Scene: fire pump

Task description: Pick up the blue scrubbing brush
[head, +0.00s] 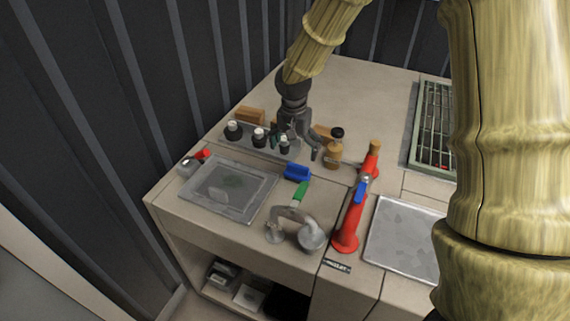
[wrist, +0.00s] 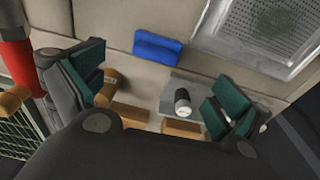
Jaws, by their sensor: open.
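The blue scrubbing brush (head: 297,172) lies on the beige counter, between the grey tray and the red standing pipe in the head view. It also shows in the wrist view (wrist: 157,48) as a plain blue block, with nothing covering it. My gripper (head: 296,146) is behind the brush in the head view, over the row of small bottles. In the wrist view, my gripper (wrist: 152,92) has its green-padded fingers wide apart with nothing held between them. The brush is beyond the fingertips and apart from them.
Several small bottles (head: 259,137) stand on a rack by my gripper. Wooden blocks (head: 250,115) and a brown bottle (head: 334,152) are near. A red pipe (head: 346,232) stands to the right. A grey tray (head: 220,208) lies left.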

